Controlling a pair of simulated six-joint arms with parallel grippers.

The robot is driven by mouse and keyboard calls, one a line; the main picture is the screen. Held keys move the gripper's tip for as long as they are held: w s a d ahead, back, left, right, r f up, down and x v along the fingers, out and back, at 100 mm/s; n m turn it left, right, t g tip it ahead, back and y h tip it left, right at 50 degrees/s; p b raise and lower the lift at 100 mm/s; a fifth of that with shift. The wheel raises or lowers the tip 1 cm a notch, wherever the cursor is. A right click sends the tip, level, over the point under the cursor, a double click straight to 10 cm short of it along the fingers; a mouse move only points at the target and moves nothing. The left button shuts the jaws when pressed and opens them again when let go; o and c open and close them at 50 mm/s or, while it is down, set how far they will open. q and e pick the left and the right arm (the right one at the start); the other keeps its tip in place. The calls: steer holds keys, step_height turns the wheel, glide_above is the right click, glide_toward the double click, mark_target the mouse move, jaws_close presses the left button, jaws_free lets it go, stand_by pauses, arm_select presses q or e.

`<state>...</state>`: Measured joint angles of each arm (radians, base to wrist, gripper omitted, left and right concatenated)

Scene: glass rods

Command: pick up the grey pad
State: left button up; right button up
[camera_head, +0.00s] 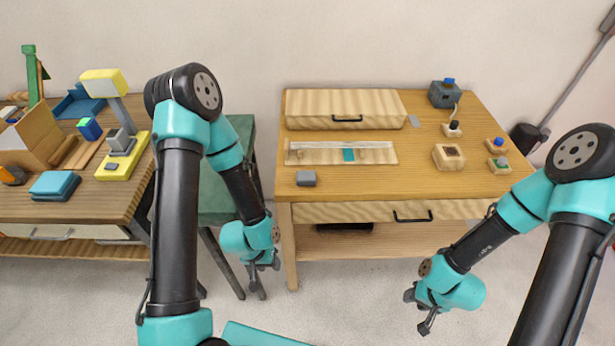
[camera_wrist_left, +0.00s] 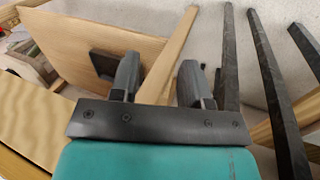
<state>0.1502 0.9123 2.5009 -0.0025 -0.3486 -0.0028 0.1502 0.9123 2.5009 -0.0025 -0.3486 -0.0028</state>
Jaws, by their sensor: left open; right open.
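A small grey block-like pad (camera_head: 306,178) lies on the wooden table near its front left corner in the head view. My right gripper (camera_head: 422,311) is open and empty, in front of the table over the floor.
On the wooden table (camera_head: 400,185), a tray with a teal patch (camera_head: 349,155) lies behind the pad, with a long wooden box (camera_head: 346,109) farther back. Small blocks stand at the right. A green stool (camera_head: 222,200) and cluttered left table (camera_head: 95,205) stand left.

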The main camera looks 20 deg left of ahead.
stand_by(0.3)
arm_select(q)
steer(key=o, duration=1)
steer(key=shift+c, duration=0.2)
